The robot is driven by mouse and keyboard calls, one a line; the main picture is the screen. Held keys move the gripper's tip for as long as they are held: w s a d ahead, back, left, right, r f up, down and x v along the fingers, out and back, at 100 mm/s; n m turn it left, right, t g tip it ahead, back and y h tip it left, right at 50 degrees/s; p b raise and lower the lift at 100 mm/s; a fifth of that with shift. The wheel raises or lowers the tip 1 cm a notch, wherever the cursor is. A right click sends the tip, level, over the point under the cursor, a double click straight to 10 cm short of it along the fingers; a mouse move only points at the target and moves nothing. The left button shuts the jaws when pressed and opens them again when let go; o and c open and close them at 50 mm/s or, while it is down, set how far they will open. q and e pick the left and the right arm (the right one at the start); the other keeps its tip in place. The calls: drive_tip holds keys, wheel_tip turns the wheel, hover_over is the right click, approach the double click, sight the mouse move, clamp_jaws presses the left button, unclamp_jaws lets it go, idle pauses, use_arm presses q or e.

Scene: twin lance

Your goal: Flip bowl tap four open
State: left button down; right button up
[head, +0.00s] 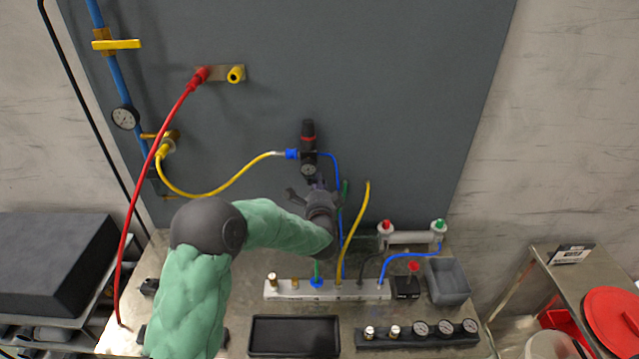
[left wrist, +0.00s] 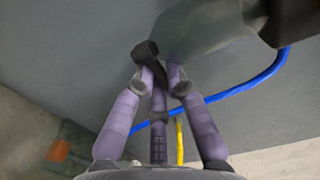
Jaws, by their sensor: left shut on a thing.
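The filter regulator (head: 309,148) hangs on the grey wall panel, with a black knob, a red ring and a small gauge. Its smoky bowl (left wrist: 205,32) fills the upper middle of the left wrist view. A small black tap (left wrist: 147,50) sits at the bowl's end, between my fingertips. My left gripper (head: 317,190) is just below the regulator and shut on this tap; the left wrist view shows its purple fingers (left wrist: 159,72) closed together around it. The fingers hide part of the tap, and its exact turn is unclear. My right gripper is not in view.
A yellow hose (head: 220,190) joins the regulator from the left, and a blue hose (head: 338,185) leaves it at the right. A white manifold (head: 330,291) with upright hoses stands below. A black tray (head: 294,336), gauge block (head: 432,338) and grey bin (head: 449,281) occupy the bench.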

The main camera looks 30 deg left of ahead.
use_arm(q)
drive_tip(key=c, duration=1.2)
unclamp_jaws()
drive_tip(key=shift+c, duration=0.2)
drive_tip(key=shift+s, duration=0.1)
drive_tip(key=v, duration=1.1)
drive_tip(key=shift+s+d, duration=0.25)
drive_tip(key=shift+s, duration=0.05)
drive_tip(key=shift+f, duration=0.1)
